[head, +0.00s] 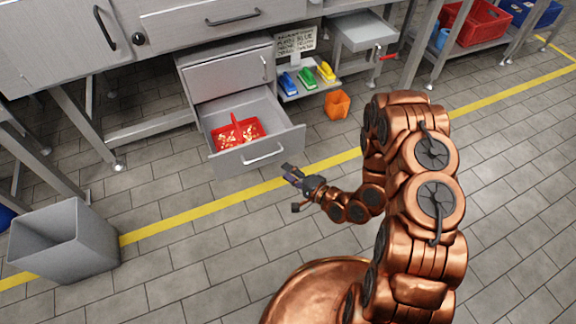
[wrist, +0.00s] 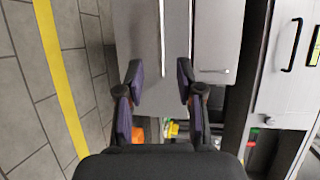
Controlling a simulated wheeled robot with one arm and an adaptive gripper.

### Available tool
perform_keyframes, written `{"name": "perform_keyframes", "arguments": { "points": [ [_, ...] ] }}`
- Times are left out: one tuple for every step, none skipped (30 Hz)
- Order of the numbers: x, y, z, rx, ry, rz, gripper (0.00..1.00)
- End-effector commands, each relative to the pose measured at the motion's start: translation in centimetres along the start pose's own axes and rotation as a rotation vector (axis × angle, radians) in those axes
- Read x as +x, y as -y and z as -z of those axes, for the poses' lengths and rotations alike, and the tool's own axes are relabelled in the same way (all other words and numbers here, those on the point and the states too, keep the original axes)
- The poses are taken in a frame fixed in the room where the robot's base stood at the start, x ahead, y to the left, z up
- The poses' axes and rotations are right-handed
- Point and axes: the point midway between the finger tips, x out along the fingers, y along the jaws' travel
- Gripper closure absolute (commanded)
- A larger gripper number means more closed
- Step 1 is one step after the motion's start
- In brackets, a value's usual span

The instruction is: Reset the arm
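My copper arm reaches from the right side of the head view toward the workbench. My gripper (head: 291,172) is in front of the open drawer, above the floor near the yellow line. In the wrist view my gripper (wrist: 158,75) shows two dark fingers spread apart with nothing between them. The grey drawer (head: 283,140) is pulled out and holds a red divided tray (head: 222,145) with small yellowish pieces in it. The drawer front also shows beyond the fingers in the wrist view (wrist: 145,50).
A grey bin (head: 65,245) stands on the floor at the left. An orange container (head: 338,104) sits right of the drawer. Blue, green and yellow items (head: 307,79) lie on a low shelf. A red crate (head: 474,22) is at the back right. Tiled floor in front is clear.

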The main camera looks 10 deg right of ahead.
Motion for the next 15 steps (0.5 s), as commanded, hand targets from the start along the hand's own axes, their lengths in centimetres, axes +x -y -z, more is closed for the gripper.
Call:
{"name": "perform_keyframes", "arguments": {
  "points": [
    [0.0,0.0,0.0,0.000,0.000,0.000,0.63],
    [0.0,0.0,0.0,0.000,0.000,0.000,0.63],
    [0.0,0.0,0.0,0.000,0.000,0.000,0.63],
    [0.0,0.0,0.0,0.000,0.000,0.000,0.63],
    [0.0,0.0,0.0,0.000,0.000,0.000,0.63],
    [0.0,0.0,0.0,0.000,0.000,0.000,0.63],
    [0.0,0.1,0.0,-0.002,0.000,-0.001,0.63],
    [0.0,0.1,0.1,-0.005,0.000,-0.004,0.63],
    [0.0,0.3,0.1,-0.015,0.001,-0.010,0.63],
    [0.0,0.5,0.3,-0.027,0.001,-0.018,0.63],
    [0.0,0.8,0.5,-0.043,0.001,-0.029,0.63],
    [-0.1,1.2,0.8,-0.070,0.001,-0.048,0.63],
    [-0.1,1.5,1.1,-0.095,0.002,-0.069,0.63],
    [-0.2,1.9,1.5,-0.124,0.002,-0.091,0.63],
    [-0.3,2.5,1.9,-0.163,0.003,-0.122,0.63]
  ]
}}
